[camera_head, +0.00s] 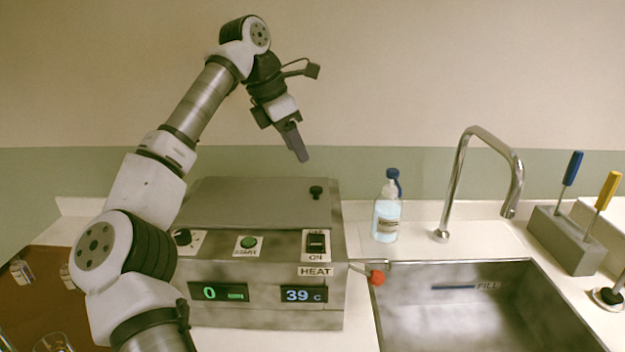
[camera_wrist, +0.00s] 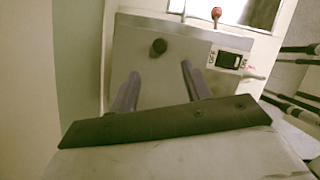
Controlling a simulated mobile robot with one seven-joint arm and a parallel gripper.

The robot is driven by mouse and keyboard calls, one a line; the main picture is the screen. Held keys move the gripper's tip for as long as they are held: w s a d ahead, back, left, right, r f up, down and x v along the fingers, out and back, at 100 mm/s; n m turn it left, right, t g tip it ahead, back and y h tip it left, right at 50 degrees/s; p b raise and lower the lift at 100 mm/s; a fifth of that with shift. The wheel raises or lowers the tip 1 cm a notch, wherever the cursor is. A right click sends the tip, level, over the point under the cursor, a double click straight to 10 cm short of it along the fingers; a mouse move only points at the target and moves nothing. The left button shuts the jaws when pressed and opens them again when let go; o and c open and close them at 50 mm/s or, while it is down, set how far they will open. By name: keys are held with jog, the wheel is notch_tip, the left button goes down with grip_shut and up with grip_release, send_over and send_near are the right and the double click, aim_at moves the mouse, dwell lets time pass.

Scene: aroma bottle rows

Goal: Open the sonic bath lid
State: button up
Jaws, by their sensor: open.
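The sonic bath (camera_head: 263,300) is a grey metal box on the counter, left of the sink. Its flat grey lid (camera_head: 250,203) lies shut on top, with a small black knob (camera_head: 316,191) near the right end. In the wrist view the lid (camera_wrist: 135,60) and its knob (camera_wrist: 158,46) also show, the knob ahead of the fingers and roughly between their lines. My gripper (camera_head: 301,158) hangs above the lid, apart from it, up and a little left of the knob in the head view. Its two fingers (camera_wrist: 158,78) are spread, with nothing between them.
The bath's front has a dial, a green button (camera_head: 248,243), a heat switch (camera_head: 316,243) and displays. A red-knobbed lever (camera_head: 376,278) sticks out at its right. A bottle (camera_head: 386,212), tap (camera_head: 460,180) and sink (camera_head: 470,320) stand right. A tool block (camera_head: 565,240) is far right.

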aim_at(316, 188)
jog(key=p+x, duration=0.1)
jog(key=x, duration=0.9)
jog(key=shift+d, duration=0.1)
grip_shut()
